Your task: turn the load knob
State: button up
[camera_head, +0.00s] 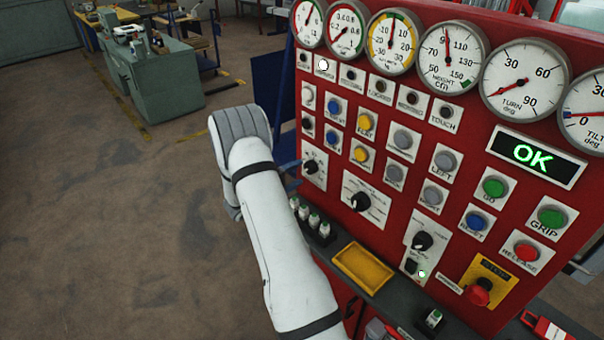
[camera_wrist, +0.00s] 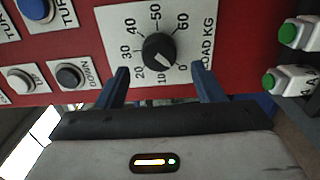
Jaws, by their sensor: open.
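The load knob (camera_wrist: 159,50) is a round black knob on a white plate marked LOAD KG, with numbers from 0 to 60, in the wrist view. Its light mark points to the low end of the scale, around 0 to 10. My gripper (camera_wrist: 160,74) is open, its blue fingers apart on either side just below the knob in the picture, with nothing between them. In the head view the knob (camera_head: 310,167) is on the left edge of the red panel, and my gripper (camera_head: 290,168) is right beside it, partly hidden by my white arm.
DOWN button (camera_wrist: 70,75) and a blue TURN button (camera_wrist: 35,8) sit left of the knob plate. Green-and-white objects (camera_wrist: 300,80) stand at the right, on the ledge. The panel has gauges above, a lit OK display (camera_head: 535,155), a larger knob (camera_head: 360,201) and a yellow tray (camera_head: 336,262).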

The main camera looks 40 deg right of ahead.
jog(key=shift+s+a+b, duration=0.2)
jog(key=shift+a+b, duration=0.2)
jog(key=shift+a, duration=1.8)
